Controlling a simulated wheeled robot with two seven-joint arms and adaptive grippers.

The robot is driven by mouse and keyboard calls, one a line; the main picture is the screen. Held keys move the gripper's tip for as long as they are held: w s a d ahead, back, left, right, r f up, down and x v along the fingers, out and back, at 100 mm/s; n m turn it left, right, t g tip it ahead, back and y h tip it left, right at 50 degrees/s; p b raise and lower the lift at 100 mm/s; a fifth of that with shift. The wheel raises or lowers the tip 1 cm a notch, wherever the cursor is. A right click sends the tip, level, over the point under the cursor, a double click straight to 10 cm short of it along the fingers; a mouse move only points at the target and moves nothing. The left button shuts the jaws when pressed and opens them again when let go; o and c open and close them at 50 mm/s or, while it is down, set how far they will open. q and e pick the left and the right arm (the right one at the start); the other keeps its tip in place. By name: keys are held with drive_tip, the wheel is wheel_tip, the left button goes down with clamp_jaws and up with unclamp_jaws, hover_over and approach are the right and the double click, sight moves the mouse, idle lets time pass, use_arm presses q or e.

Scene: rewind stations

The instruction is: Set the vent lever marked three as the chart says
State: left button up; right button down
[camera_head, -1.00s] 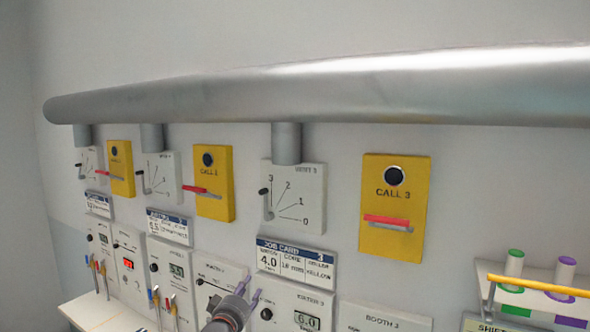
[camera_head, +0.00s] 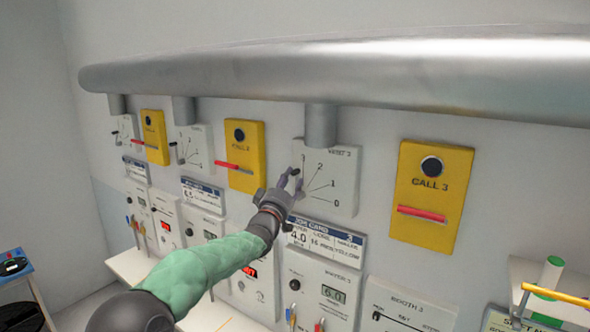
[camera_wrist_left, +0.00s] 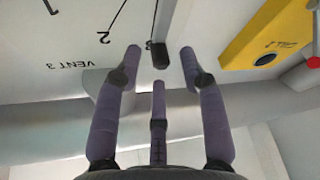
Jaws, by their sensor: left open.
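The white vent 3 panel (camera_head: 340,180) has a dial marked 0 to 3, and it shows upside down in the left wrist view (camera_wrist_left: 50,40). My left gripper (camera_head: 292,178), with purple fingers, is open at the panel's left side, near the 3 mark. It largely hides the lever in the head view. In the left wrist view a black lever knob (camera_wrist_left: 160,54) sits between the two upper fingertips (camera_wrist_left: 160,60), with visible gaps on both sides. My right gripper is not in view.
A yellow CALL 3 box (camera_head: 430,195) with a red bar is right of the panel. Another yellow call box (camera_head: 246,150) is to its left. A thick grey pipe (camera_head: 330,85) runs above. A job card (camera_head: 325,240) and meter panel (camera_head: 325,290) are below.

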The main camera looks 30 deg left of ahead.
sight(295, 175)
use_arm(q)
drive_tip(key=shift+p+x, duration=0.65)
drive_tip(key=shift+x, duration=1.25)
drive_tip(key=shift+d, duration=0.1)
clamp_jaws()
